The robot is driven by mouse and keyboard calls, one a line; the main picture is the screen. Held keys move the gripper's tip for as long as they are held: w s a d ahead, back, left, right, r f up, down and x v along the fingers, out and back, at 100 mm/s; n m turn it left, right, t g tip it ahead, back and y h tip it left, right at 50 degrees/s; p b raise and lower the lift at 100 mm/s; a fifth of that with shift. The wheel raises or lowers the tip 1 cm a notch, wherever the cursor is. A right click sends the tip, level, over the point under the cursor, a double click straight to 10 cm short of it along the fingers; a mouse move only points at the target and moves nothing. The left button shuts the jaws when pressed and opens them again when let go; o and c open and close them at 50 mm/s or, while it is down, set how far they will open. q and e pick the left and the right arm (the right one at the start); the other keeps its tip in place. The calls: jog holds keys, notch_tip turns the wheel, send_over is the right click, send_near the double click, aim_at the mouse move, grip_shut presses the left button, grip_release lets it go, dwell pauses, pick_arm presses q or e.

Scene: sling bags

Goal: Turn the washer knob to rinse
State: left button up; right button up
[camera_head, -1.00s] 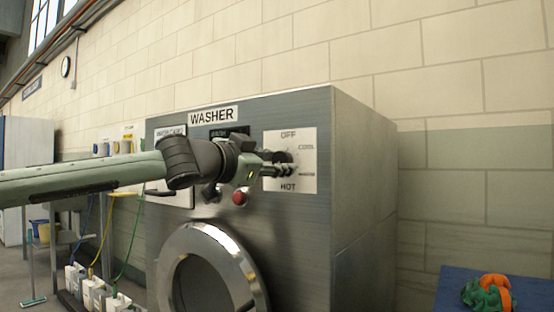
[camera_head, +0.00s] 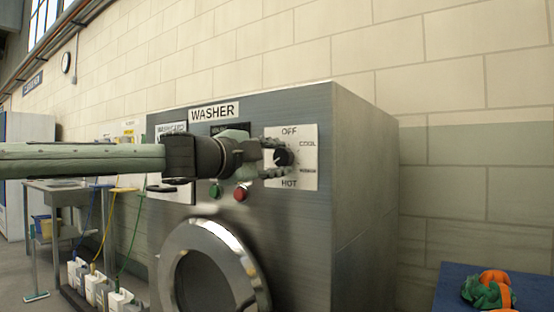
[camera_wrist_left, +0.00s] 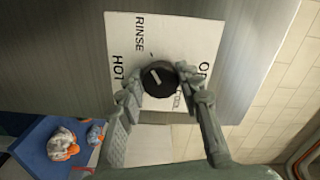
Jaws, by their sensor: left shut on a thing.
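The washer knob (camera_head: 284,157) is a round black dial with a white mark on a white plate (camera_head: 304,146) on the washer front. In the left wrist view the knob (camera_wrist_left: 158,78) sits between my fingers, and RINSE (camera_wrist_left: 140,35) is readable on the plate. The knob's white mark slants to the upper left there, roughly on the RINSE and HOT side. My left gripper (camera_head: 276,158) is shut on the knob, one finger on each side; in the head view it hides the plate's left part.
The steel washer (camera_head: 365,200) has a round door (camera_head: 212,235) below. A green button (camera_head: 215,191) and a red button (camera_head: 240,193) sit just under my wrist. A blue surface (camera_head: 450,285) with an orange and green item (camera_head: 488,290) is at lower right.

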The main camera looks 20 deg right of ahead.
pick_arm(q)
jog(key=shift+m, duration=0.3)
jog(key=o, duration=1.2)
jog(key=shift+c, duration=0.2)
jog(key=v, duration=1.2)
